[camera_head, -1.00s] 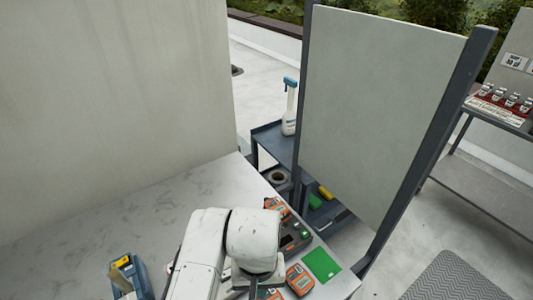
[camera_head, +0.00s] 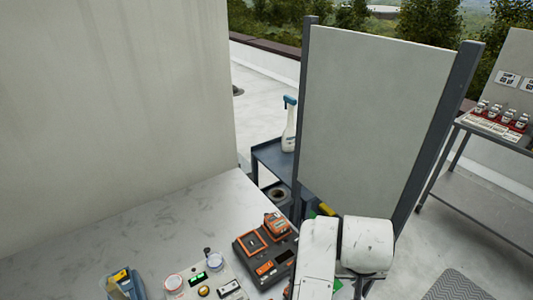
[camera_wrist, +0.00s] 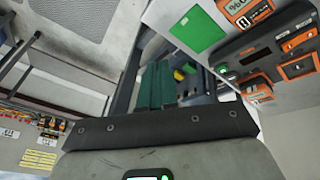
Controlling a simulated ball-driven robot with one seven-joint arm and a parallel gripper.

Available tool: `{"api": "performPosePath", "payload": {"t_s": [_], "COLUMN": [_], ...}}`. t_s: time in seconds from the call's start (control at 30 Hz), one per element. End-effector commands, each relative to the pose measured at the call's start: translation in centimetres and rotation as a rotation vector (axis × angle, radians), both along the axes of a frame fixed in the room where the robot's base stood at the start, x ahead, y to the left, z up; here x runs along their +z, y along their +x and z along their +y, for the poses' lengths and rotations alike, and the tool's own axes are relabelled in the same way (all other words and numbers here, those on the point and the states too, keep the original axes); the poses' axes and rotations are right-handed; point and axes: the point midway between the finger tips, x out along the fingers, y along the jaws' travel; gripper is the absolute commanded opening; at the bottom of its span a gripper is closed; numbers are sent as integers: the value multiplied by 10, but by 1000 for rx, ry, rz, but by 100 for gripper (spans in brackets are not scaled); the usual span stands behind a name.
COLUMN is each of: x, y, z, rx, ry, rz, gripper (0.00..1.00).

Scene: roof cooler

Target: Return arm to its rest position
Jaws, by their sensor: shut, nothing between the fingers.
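My arm (camera_head: 318,255) crosses the lower right of the head view, over the right end of the marble-look counter. My gripper (camera_wrist: 158,66) is seen in the wrist view, where its two green finger pads are shut against each other with nothing between them. In the head view the gripper is hidden behind the arm or below the frame.
A dark console with orange modules (camera_head: 265,250) and a light panel with knobs and a green display (camera_head: 199,277) lie left of my arm. A tall grey board (camera_head: 375,125) stands behind it. A blue cart with a spray bottle (camera_head: 289,130) is beyond.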

Motion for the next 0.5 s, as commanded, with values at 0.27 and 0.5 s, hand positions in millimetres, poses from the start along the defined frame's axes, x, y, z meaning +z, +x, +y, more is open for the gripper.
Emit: {"api": "performPosePath", "payload": {"t_s": [0.27, 0.5], "x": [-23, -78], "y": [-38, -118], "z": [-116, -149], "rx": [-16, 32], "ry": [-131, -112], "rz": [-62, 18], "gripper": [0, 0]}}
